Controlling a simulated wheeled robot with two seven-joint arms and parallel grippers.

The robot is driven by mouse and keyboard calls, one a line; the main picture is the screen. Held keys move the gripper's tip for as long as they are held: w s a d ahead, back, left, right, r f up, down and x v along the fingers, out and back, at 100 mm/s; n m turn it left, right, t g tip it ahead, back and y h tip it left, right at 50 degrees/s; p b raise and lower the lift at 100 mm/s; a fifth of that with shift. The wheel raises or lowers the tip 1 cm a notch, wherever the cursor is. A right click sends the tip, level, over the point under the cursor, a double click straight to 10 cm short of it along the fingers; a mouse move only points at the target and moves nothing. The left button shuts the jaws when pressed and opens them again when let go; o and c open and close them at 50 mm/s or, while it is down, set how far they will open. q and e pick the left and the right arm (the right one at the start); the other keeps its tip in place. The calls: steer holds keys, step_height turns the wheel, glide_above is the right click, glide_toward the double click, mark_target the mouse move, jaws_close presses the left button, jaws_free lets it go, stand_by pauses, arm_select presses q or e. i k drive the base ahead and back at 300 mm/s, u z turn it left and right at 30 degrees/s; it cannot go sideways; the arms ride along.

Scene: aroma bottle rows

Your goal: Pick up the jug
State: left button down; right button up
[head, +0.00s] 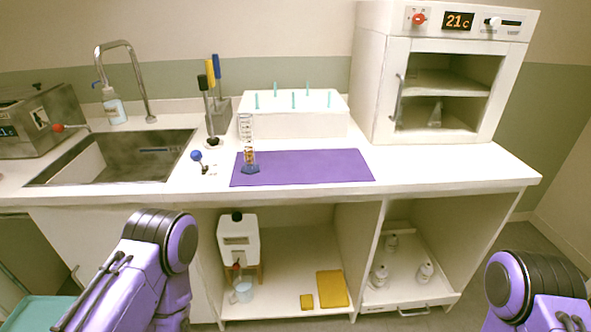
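A small pale, see-through jug (241,292) with a handle stands on the lower shelf of the bench, at its left front. It is just below and in front of the tap of a white container (238,246) with a black cap. Whether the jug holds liquid is too small to tell. Purple links of my left and right arms show at the lower left and lower right. Both grippers are outside the picture, so their state does not show.
The white container stands on a small wooden stand. A pull-out tray (405,285) with small bottles is further right. The benchtop overhangs the shelf.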

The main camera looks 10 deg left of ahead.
mark_target(244, 289)
steer(key=u, duration=0.4)
steer(key=k, duration=1)
steer(key=z, duration=0.3)
steer(key=i, duration=0.6)
steer(key=z, duration=0.1)
